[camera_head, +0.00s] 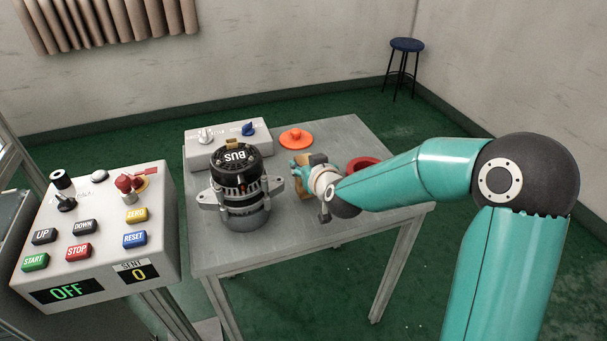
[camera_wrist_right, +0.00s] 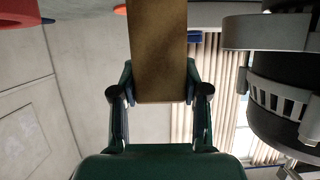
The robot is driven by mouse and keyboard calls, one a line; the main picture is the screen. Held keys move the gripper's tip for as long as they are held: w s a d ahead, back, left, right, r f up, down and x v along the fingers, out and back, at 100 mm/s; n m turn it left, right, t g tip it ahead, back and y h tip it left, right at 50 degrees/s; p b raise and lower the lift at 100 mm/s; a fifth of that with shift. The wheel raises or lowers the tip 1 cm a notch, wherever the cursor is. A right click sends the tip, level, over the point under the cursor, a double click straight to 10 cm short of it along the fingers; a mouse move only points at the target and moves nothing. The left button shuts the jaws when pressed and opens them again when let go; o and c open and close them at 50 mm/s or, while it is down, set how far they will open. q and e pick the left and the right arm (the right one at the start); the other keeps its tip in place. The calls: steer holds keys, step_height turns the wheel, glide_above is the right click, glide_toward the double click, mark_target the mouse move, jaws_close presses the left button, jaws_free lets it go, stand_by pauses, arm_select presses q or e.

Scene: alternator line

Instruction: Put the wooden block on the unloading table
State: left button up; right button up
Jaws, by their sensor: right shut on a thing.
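The wooden block (camera_wrist_right: 158,50) is a tan-brown rectangular piece between the fingers of my right gripper (camera_wrist_right: 158,92) in the right wrist view. The right gripper is shut on it. In the head view my right gripper (camera_head: 303,176) is over the grey metal table (camera_head: 310,228), just right of the alternator, and the arm covers most of the block. I cannot tell whether the block touches the tabletop. My left gripper is not in view.
The alternator (camera_head: 240,190) with a black "BUS" top stands on the table's left part. Behind it is a grey switch box (camera_head: 200,152). An orange disc with a knob (camera_head: 296,138) and a red round piece (camera_head: 362,163) lie nearby. A control panel (camera_head: 100,235) stands left. The table's front right is clear.

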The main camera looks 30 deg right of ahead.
step_height(320, 180, down, 2)
steer(key=shift+r, duration=0.1)
steer(key=o, duration=1.2)
steer(key=v, duration=1.2)
